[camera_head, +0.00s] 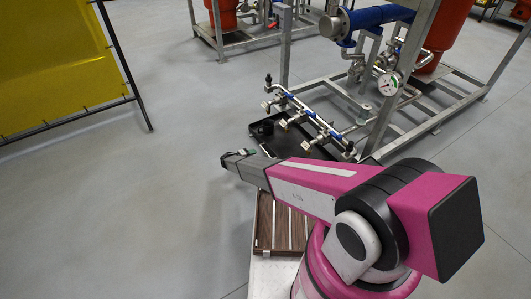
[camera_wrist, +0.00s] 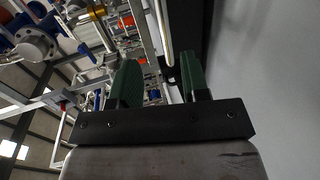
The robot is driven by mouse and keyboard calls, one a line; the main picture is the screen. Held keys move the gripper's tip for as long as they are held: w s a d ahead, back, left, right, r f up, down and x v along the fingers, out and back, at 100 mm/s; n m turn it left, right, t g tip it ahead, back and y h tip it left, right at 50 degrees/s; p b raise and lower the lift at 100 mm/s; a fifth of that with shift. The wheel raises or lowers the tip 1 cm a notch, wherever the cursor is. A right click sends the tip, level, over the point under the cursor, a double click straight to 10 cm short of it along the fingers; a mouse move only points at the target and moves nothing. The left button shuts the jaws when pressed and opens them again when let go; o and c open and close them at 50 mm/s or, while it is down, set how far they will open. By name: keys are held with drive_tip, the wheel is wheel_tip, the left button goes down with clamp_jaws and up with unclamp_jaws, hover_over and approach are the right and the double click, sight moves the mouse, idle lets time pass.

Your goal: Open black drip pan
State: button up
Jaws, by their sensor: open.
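The black drip pan (camera_head: 257,126) lies low beneath the valve manifold (camera_head: 310,115), at the front of the metal skid in the head view. Its right part is hidden by the manifold and my arm. My gripper (camera_head: 240,152) is beside the near left edge of the pan; whether it touches is unclear. In the wrist view, the two green fingers of my gripper (camera_wrist: 161,78) are spread apart, with nothing clearly held between them. A dark strip behind the right finger may be the pan, seen edge-on.
The skid frame (camera_head: 345,100) with a gauge (camera_head: 389,83), blue pipe (camera_head: 380,16) and red vessel (camera_head: 452,35) stands beyond the pan. A yellow screen (camera_head: 55,65) stands at upper left. A slatted brown surface (camera_head: 281,225) is near my arm. Grey floor at left is clear.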

sight(265, 151)
drive_tip(key=x, duration=1)
drive_tip(key=shift+w+a+f, duration=0.15)
drive_tip(key=shift+w+f, duration=0.15)
clamp_jaws()
